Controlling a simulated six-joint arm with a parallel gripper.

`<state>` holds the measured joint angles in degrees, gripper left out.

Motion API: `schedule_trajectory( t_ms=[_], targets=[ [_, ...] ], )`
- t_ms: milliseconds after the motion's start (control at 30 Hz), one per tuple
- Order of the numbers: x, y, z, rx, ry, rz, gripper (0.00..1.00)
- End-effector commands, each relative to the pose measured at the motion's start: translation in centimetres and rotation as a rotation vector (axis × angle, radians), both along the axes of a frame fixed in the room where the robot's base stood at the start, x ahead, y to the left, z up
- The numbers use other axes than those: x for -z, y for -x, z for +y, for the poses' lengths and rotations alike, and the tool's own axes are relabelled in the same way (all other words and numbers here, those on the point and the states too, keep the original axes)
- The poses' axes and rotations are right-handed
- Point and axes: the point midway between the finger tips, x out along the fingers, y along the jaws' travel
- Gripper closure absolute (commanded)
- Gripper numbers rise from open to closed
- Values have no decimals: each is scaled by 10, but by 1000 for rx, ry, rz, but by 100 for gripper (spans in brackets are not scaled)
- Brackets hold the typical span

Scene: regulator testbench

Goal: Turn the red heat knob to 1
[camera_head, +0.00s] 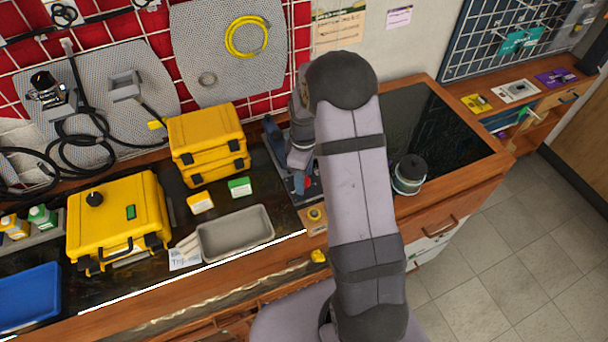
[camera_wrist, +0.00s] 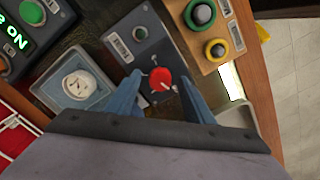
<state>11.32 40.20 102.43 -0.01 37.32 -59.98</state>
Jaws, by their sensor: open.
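The red heat knob (camera_wrist: 160,78) shows in the wrist view on a dark grey panel (camera_wrist: 154,50). It has a pale pointer mark aimed toward the lower right; the scale numbers are too small to read. My gripper (camera_wrist: 163,92) is open, with one blue finger on each side of the knob and visible gaps between them and it. I cannot tell how close the fingertips are to the panel. In the head view my arm hides most of the bench spot where the gripper is, and only a bit of red (camera_head: 308,182) shows beside the arm.
A wooden block with a green button (camera_wrist: 203,13) and a yellow-ringed button (camera_wrist: 216,49) sits beside the panel. Yellow cases (camera_head: 120,218) and a grey tray (camera_head: 235,234) stand on the bench.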

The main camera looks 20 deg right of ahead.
Motion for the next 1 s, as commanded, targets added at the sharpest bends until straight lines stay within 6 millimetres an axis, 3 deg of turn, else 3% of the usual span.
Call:
schedule_trajectory(
  t_ms=[133,300,667,1000],
  targets=[
    [0,0,0,0,0,0,55],
    [0,0,0,0,0,0,93],
    [0,0,0,35,-1,1,93],
    [0,0,0,233,0,1,93]
  ],
)
